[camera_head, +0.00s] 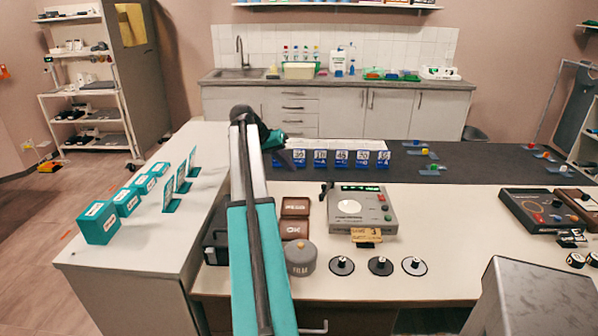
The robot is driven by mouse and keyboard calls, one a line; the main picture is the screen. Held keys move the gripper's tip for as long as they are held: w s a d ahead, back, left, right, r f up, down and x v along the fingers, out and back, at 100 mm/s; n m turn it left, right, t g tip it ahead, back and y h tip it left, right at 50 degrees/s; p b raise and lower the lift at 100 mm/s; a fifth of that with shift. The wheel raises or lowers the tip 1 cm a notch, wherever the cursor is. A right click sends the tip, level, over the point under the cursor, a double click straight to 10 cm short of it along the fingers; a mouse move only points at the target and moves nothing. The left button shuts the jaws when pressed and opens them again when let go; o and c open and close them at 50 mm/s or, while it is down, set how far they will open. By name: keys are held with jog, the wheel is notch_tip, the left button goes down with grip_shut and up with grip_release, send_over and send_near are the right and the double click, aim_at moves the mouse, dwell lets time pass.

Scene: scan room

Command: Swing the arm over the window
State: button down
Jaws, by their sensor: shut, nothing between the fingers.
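A grey desktop device (373,222) stands on the white counter right of my arm, with a lit green display along its back. A pale round window (348,207) lies on its top and is uncovered. A small dark arm (326,189) shows at the device's left back corner, off to the left of the window. My gripper (285,160) is shut and empty, up and left of the device, in front of the dark mat. It is apart from the device, and its fingertips are small and partly unclear.
A grey FILM canister (301,259) and brown boxes (294,207) stand left of the device. Three black round knobs or discs (380,265) lie in front. Blue numbered holders (341,159) stand behind on the dark mat (470,172). A metallic block (535,300) fills the right foreground.

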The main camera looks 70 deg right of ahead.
jog(key=s+d+f+p, duration=0.3)
jog(key=s+d+f, duration=0.2)
jog(key=s+f, duration=0.2)
jog(key=shift+s+f, duration=0.3)
jog(key=shift+f, duration=0.1)
dwell(0.4)
jog(key=shift+a, duration=0.1)
